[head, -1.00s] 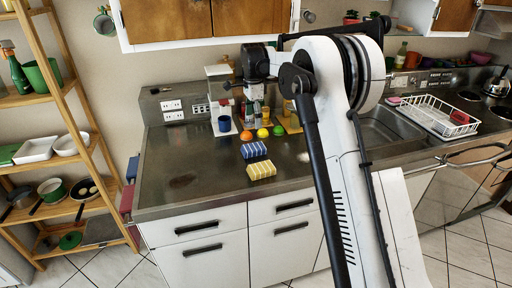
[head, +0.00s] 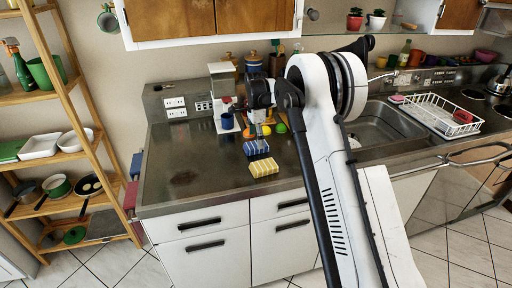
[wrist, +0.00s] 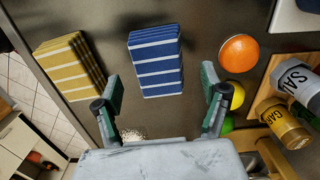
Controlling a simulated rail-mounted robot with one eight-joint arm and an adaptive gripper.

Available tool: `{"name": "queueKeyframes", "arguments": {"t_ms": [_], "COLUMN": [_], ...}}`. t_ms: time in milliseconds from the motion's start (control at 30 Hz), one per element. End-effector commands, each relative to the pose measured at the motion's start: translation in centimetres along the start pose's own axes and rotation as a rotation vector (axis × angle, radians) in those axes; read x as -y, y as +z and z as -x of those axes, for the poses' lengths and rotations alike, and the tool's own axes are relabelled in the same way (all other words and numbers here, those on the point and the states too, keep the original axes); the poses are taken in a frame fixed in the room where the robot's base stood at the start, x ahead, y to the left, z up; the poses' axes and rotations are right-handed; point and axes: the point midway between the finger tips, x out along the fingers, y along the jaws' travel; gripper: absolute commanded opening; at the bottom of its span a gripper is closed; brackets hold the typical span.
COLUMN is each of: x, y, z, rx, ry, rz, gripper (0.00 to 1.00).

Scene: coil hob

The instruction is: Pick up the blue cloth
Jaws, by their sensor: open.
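The blue cloth (head: 256,147) is a folded, white-striped stack lying on the steel counter. In the wrist view the blue cloth (wrist: 156,62) lies just beyond my fingertips, roughly between their lines. My gripper (wrist: 160,88) is open, one green-padded finger on each side, with nothing between them. In the head view my gripper (head: 262,130) hangs just behind the blue cloth; its fingers are small and hard to make out there. Whether it touches the cloth cannot be told.
A yellow striped cloth (head: 264,167) lies close by, nearer the counter's front edge. An orange fruit (wrist: 239,53), a yellow fruit (wrist: 237,95) and a green fruit (wrist: 227,125) lie to the right. The left counter is clear.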

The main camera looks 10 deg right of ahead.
Motion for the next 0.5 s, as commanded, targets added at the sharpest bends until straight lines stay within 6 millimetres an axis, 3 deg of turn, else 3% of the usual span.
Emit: {"name": "queueKeyframes", "arguments": {"t_ms": [233,500], "x": [0.0,0.0], "y": [0.1,0.1], "z": [-3.3,-3.7], "rx": [0.0,0.0], "ry": [0.0,0.0], "rz": [0.0,0.0], "gripper": [0.76,0.75]}}
